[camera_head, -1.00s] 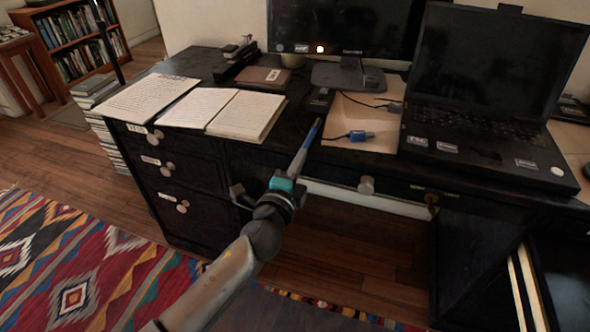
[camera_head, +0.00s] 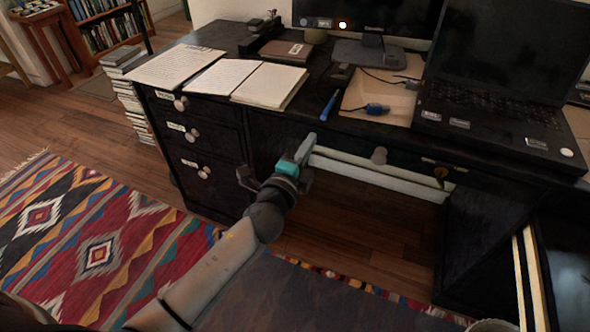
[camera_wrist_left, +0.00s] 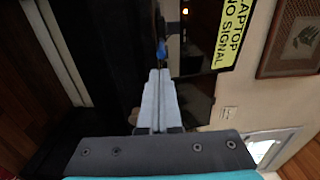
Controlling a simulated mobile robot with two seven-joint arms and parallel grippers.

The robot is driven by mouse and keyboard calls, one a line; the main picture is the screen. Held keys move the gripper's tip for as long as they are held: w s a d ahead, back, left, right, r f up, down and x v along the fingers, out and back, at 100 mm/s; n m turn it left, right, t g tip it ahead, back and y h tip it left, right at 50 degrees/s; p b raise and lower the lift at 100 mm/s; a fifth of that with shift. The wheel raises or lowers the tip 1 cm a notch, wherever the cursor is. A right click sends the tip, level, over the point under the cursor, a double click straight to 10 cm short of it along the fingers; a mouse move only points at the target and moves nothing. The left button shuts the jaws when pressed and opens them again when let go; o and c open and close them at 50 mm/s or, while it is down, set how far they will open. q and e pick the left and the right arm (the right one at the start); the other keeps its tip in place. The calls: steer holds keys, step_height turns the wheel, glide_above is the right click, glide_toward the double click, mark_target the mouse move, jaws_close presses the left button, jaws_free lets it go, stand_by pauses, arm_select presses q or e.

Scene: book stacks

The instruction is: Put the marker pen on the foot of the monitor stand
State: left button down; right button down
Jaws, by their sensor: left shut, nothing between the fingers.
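The blue marker pen (camera_head: 329,105) lies on the front part of the black desk, just left of the brown folder. It also shows as a blue tip beyond my fingers in the left wrist view (camera_wrist_left: 162,51). The monitor stand's grey foot (camera_head: 350,53) is farther back on the desk, under the monitor. My left gripper (camera_head: 308,143) is in front of the desk edge, nearer than the pen and apart from it. Its fingers are together and empty, as the left wrist view (camera_wrist_left: 158,95) also shows. My right gripper is not in view.
A brown folder (camera_head: 356,97) with a blue-plugged cable (camera_head: 377,109) lies right of the pen. An open laptop (camera_head: 490,95) stands farther right. Open notebooks (camera_head: 268,84) lie to the left. The drawer fronts and knob (camera_head: 379,155) are close to my gripper.

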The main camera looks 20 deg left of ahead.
arm_select(q)
steer(key=s, duration=0.7)
steer(key=shift+a, duration=0.25)
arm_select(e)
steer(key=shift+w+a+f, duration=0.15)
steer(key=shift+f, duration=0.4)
